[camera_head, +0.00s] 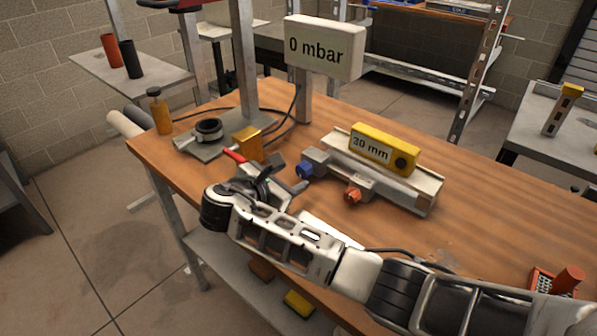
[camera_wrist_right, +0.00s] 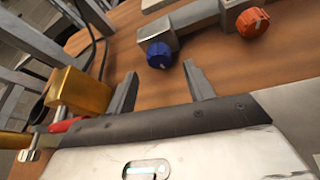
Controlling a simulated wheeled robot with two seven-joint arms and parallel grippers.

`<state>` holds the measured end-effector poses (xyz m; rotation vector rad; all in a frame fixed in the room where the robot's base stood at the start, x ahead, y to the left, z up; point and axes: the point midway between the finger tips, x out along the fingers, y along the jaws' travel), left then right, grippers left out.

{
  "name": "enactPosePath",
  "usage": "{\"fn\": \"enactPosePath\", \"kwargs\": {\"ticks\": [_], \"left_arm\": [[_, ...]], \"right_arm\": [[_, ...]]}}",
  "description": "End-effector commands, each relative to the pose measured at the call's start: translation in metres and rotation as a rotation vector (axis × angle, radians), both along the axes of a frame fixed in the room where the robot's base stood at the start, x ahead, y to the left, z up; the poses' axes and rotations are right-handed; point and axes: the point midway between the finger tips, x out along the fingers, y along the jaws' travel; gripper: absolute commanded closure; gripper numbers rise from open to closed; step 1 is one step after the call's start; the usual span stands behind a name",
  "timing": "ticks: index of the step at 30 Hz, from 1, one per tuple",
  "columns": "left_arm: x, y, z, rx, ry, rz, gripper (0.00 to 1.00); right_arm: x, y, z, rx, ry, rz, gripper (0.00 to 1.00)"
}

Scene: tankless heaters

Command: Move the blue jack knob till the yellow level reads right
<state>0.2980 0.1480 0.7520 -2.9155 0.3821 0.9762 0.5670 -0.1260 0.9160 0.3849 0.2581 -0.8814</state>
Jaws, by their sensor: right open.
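The blue jack knob (camera_head: 305,170) is on the left end of a grey jack on the wooden workbench. The yellow level (camera_head: 384,149) lies on the plate above the jack, with a label that seems to read "30 mm". My right gripper (camera_head: 288,174) is open and empty, close to the blue knob. In the right wrist view, the blue knob (camera_wrist_right: 160,55) is just beyond the gap between the open fingertips (camera_wrist_right: 160,74), and I see no contact. My left gripper is not in view.
An orange knob (camera_head: 352,195) is on the jack's front and also shows in the right wrist view (camera_wrist_right: 252,23). A "0 mbar" sign (camera_head: 324,46) stands behind. A brass block (camera_head: 247,145) and a red-handled tool (camera_head: 234,156) are left of the gripper.

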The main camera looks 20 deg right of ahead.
Motion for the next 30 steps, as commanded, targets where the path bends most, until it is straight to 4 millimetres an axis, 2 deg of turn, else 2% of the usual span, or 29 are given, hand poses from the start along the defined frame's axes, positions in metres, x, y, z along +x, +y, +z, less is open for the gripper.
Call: {"fn": "enactPosePath", "kwargs": {"ticks": [3, 9, 20, 23, 25, 26, 30], "left_arm": [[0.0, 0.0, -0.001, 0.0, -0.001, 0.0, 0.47], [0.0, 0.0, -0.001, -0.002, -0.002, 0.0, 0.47], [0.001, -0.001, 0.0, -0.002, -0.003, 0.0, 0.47], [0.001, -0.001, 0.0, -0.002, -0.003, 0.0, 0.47], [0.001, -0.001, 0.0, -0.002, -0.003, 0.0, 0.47], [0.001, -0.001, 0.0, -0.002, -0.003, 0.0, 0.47], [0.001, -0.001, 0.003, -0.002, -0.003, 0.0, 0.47]], "right_arm": [[0.014, -0.016, -0.008, -0.004, 0.001, -0.002, 0.47], [0.028, -0.031, -0.017, -0.002, 0.0, -0.001, 0.47], [0.031, -0.035, -0.019, 0.0, 0.0, 0.001, 0.47], [0.031, -0.035, -0.018, 0.0, 0.0, 0.001, 0.69], [0.031, -0.035, -0.019, 0.0, 0.0, 0.001, 0.89], [0.031, -0.035, -0.019, 0.0, 0.0, 0.001, 0.92], [0.03, -0.035, -0.018, 0.01, -0.016, 0.001, 0.92]]}}
